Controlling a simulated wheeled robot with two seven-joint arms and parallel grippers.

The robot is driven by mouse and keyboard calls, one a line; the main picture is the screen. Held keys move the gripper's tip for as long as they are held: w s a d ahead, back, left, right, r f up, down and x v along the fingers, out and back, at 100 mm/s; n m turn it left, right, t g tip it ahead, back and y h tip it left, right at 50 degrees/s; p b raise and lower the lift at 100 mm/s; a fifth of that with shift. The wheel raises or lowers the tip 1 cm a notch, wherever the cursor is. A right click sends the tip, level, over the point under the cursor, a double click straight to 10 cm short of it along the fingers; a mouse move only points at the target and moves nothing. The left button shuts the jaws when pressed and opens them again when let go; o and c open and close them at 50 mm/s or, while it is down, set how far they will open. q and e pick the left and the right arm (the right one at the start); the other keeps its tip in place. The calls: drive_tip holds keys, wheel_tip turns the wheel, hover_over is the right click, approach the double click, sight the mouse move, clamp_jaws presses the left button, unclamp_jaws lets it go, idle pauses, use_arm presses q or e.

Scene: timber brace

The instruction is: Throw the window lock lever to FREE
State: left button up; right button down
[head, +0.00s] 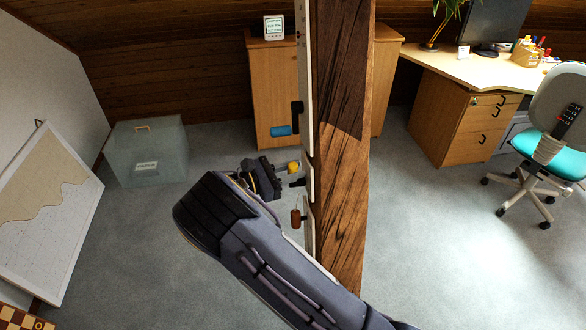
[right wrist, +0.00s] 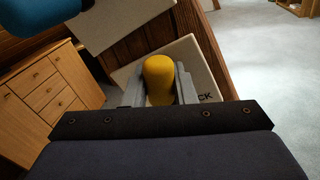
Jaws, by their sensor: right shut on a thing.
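My right gripper (head: 286,170) reaches in beside the left face of the timber post (head: 342,120). It is shut on a yellow knob (head: 294,167). In the right wrist view the yellow knob (right wrist: 158,78) sits between the two grey fingers. Behind it is a white plate (right wrist: 190,62) whose visible lettering ends in "CK"; the rest is hidden. I cannot read FREE anywhere. A blue handle (head: 281,131) sticks out above the yellow knob, and it also shows at the top left of the right wrist view (right wrist: 28,18). My left gripper is not in view.
A brown tag-like piece (head: 296,217) hangs below the gripper by the post. A wooden cabinet (head: 271,85) stands behind the post. A translucent box (head: 147,155) and a leaning board (head: 45,215) are at left. A desk (head: 450,65) and chair (head: 555,120) are at right.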

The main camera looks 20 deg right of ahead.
drive_tip(key=shift+w+d+r+n+y+p, duration=0.1)
drive_tip(key=shift+w+r+n+y+p, duration=0.2)
drive_tip(key=shift+n+p, duration=0.35)
drive_tip(key=shift+w+d+f+n+y+p, duration=0.1)
drive_tip(key=shift+w+n+p, duration=0.25)
drive_tip(key=shift+n+p, duration=0.25)
drive_tip(key=n, duration=0.1)
drive_tip(key=w+n+p, duration=0.1)
drive_tip(key=n+g+p, duration=0.1)
drive_tip(key=shift+w+d+f+y, duration=0.2)
drive_tip(key=shift+w+f+y, duration=0.05)
drive_tip(key=shift+w+y, duration=0.15)
drive_tip(key=shift+w+d+f+n+g+y, duration=0.1)
drive_tip(key=shift+w+f+n+g+y, duration=0.15)
drive_tip(key=shift+n, duration=0.25)
drive_tip(key=shift+w+d+f+n+g+y, duration=0.1)
drive_tip(key=shift+w+f+n+g, duration=0.1)
drive_tip(key=shift+w+n, duration=0.2)
drive_tip(key=shift+w+d+f+n+g+y, duration=0.15)
drive_tip(key=shift+w+f+n+g, duration=0.15)
drive_tip(key=shift+n, duration=0.5)
drive_tip(key=shift+w+a+f+n+g+y, duration=0.15)
drive_tip(key=shift+w+f+n, duration=0.15)
drive_tip(key=shift+n, duration=0.45)
drive_tip(key=shift+d, duration=0.1)
drive_tip(key=c, duration=1.5)
unclamp_jaws()
drive_tip(key=shift+f, duration=0.1)
